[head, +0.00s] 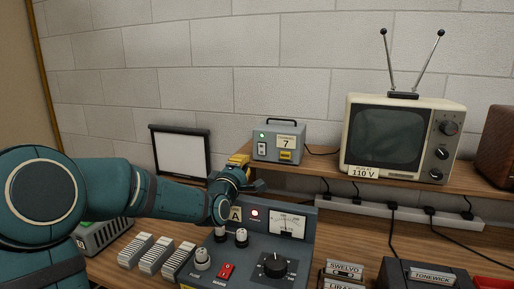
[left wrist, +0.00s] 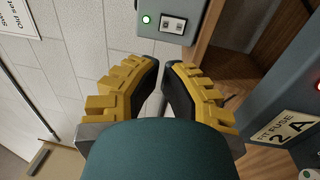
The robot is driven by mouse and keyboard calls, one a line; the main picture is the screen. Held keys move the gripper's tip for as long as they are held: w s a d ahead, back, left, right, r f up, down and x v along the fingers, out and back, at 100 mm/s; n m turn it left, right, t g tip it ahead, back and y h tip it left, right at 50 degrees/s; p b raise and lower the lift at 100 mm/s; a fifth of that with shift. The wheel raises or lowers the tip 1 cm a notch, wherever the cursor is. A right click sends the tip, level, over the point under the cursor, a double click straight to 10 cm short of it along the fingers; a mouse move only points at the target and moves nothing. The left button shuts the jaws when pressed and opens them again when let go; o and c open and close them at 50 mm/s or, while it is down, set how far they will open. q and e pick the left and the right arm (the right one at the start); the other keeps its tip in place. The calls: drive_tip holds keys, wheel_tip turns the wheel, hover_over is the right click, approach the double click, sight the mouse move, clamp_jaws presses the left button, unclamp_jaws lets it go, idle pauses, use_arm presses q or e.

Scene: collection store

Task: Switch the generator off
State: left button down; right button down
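A small grey box marked 7 (head: 292,140) stands on the wooden shelf, with a carry handle, a lit green lamp and a white rocker switch (head: 262,149). In the left wrist view its lit green lamp (left wrist: 146,20) and switch (left wrist: 173,24) show at the top, beyond the fingertips. My left gripper (head: 243,159) is just left of and below this box, apart from it. Its yellow fingers (left wrist: 161,65) converge at the tips with nothing held. I cannot tell for certain which unit is the generator. My right gripper is out of view.
A blue-grey console (head: 243,262) with a red lamp, meter, knobs and red switch (head: 226,271) stands below my left gripper. An old television (head: 403,137) and a power strip (head: 400,207) are to the right. A framed panel (head: 181,151) stands left.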

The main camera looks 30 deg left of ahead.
sight(259, 144)
use_arm(q)
drive_tip(key=x, duration=1.2)
drive_tip(key=shift+w, duration=0.2)
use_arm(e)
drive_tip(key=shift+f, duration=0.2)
